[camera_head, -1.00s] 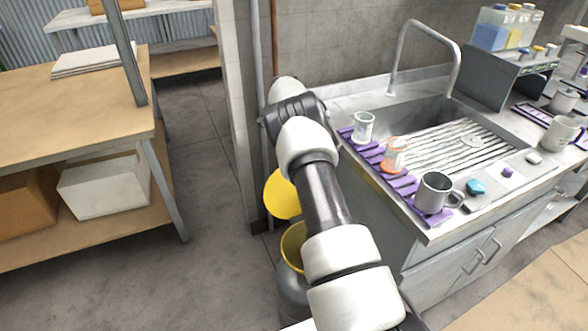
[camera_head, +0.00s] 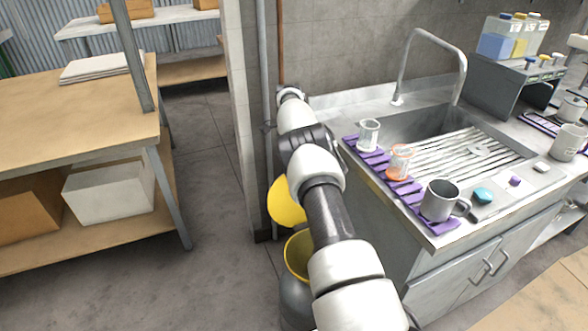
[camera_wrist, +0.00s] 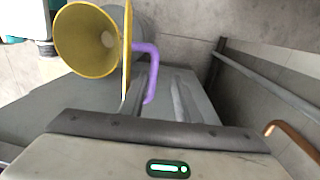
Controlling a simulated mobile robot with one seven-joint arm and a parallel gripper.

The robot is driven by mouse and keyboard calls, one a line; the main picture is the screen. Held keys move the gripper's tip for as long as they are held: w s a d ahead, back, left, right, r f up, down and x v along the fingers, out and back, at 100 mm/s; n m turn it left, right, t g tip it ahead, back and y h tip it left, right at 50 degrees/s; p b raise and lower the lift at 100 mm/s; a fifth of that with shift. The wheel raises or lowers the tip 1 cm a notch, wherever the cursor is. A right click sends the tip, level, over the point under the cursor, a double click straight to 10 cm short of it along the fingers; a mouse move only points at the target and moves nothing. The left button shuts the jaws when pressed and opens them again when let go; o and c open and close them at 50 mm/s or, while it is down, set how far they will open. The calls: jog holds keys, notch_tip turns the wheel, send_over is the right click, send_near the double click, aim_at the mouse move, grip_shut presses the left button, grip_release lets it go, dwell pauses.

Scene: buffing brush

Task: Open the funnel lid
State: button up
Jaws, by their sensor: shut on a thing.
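The yellow funnel (camera_head: 297,262) sits on a grey drum (camera_head: 296,300) behind my arm in the head view. Its round yellow lid (camera_head: 285,204) stands raised, tilted up from the funnel mouth. In the wrist view the open funnel (camera_wrist: 85,42) is at the upper left, its inside visible. The lid (camera_wrist: 127,50) shows there nearly edge-on beside the mouth, with a purple handle (camera_wrist: 150,75) on its right side. My gripper (camera_wrist: 162,92) is shut on the handle; the exact contact is hard to see. My arm hides the gripper in the head view.
A sink counter (camera_head: 430,238) stands right of my arm, with beakers, a grey mug (camera_head: 439,200) and a purple mat near its edge. A wooden bench (camera_head: 70,125) is at the left. Pipes (camera_head: 264,110) run up the wall behind my arm. Floor between bench and drum is clear.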

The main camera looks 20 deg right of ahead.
jog(key=shift+o, duration=0.7)
jog(key=shift+w+a+f, duration=0.2)
jog(key=shift+w+f, duration=0.05)
jog(key=shift+w, duration=0.05)
jog(key=shift+r, duration=0.15)
jog(key=shift+d, duration=0.1)
notch_tip(320, 180, up, 7)
jog(key=p, duration=0.3)
jog(key=shift+w+r, duration=0.15)
